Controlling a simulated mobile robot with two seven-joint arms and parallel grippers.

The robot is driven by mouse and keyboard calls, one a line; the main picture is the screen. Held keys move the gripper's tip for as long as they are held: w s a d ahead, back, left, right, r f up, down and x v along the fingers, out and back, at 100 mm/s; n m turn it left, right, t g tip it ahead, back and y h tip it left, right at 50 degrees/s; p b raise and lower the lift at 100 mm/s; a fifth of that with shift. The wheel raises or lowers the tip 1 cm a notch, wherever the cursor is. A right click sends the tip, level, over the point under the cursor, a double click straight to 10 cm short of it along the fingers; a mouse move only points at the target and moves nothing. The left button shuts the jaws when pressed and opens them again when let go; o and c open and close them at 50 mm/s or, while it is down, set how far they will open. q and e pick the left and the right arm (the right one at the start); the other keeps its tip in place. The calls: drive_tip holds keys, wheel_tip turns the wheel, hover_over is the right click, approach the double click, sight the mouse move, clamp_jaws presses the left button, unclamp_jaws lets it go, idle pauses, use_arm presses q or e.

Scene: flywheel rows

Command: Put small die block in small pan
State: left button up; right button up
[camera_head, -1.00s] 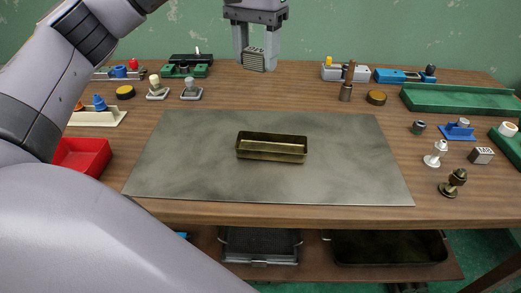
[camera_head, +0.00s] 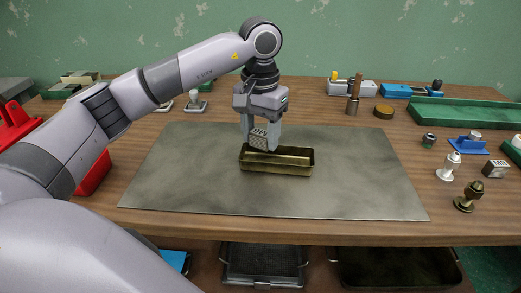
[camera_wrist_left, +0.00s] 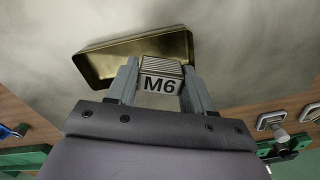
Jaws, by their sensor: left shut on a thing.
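The small die block (camera_head: 259,138) is a grey metal block with a ribbed face. It is marked M6 in the left wrist view (camera_wrist_left: 159,84). My left gripper (camera_head: 262,143) is shut on it, with a finger on each side. The small pan (camera_head: 282,168) is a brassy rectangular tray on the grey mat, and it also shows in the left wrist view (camera_wrist_left: 95,66). The gripper holds the block over the left part of the pan, near its back rim. I cannot tell whether the block touches the pan. My right gripper is not seen.
The grey metal mat (camera_head: 350,195) is otherwise bare. A second grey block (camera_head: 495,168), white (camera_head: 449,166) and dark bronze (camera_head: 468,196) knobbed pieces stand at right. A green tray (camera_head: 465,112) lies at the back right, a red bin (camera_head: 95,173) at left.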

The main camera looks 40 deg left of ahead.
sight(261, 148)
use_arm(q)
drive_tip(key=shift+f, duration=2.05)
drive_tip(key=shift+f, duration=0.2)
drive_tip(key=o, duration=1)
drive_tip(key=shift+r, duration=0.1)
drive_tip(key=shift+r, duration=0.2)
wheel_tip(261, 148, up, 12)
drive_tip(key=shift+f+p, duration=0.1)
drive_tip(key=shift+p, duration=0.25)
drive_tip(key=shift+s, duration=0.1)
